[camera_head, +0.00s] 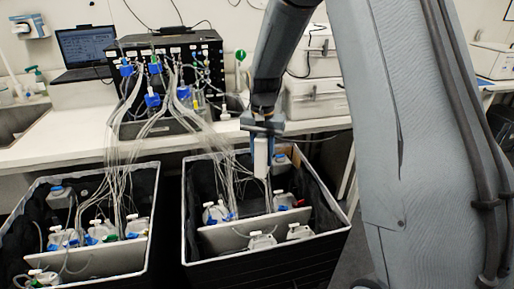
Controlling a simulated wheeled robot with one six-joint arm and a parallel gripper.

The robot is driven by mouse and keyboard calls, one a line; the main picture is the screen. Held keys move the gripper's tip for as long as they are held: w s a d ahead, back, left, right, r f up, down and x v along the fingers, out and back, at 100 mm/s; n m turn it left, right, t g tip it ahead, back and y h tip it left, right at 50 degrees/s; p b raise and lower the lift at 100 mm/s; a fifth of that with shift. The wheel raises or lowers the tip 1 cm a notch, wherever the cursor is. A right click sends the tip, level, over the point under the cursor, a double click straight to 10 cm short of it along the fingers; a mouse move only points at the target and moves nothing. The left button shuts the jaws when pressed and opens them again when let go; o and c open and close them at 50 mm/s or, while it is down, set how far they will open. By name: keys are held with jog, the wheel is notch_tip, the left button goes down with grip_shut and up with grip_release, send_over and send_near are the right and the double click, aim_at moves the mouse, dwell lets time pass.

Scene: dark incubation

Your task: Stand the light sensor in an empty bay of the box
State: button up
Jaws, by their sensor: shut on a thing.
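My gripper (262,137) points down over the right-hand black box (272,259). It is shut on a small white upright object (261,158), which I take to be the light sensor. The sensor hangs upright, seemingly above or within the box's upper rear part; its exact height is unclear. A pale divider (252,231) crosses the box. Several white containers stand in front of and behind it, among bundled clear tubes. The floor of the box is mostly hidden, so I cannot tell clearly which bays are empty.
A second black box (137,262) with containers and tubes stands at left. Clear tubes (130,150) run from a black rack (205,62) on the white bench (50,136) into both boxes. A laptop (85,47) sits behind. White machines (316,98) stand at right on the bench.

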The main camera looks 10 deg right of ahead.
jog(key=w+a+f+m+p, duration=0.25)
jog(key=w+m, duration=0.25)
jog(key=m, duration=0.5)
notch_tip(320, 180, down, 30)
jog(key=b, duration=1.7)
jog(key=shift+s+a+r+b, duration=0.15)
jog(key=shift+s+a+b, duration=0.1)
jog(key=shift+a+b, duration=0.05)
jog(key=shift+s+f+b, duration=0.1)
jog(key=shift+f+b, duration=0.85)
jog(key=shift+f, duration=1.35)
grip_shut()
jog(key=o, duration=1.3)
grip_release()
jog(key=shift+r, duration=0.1)
jog(key=shift+r+p, duration=3.05)
jog(key=shift+r, duration=5.3)
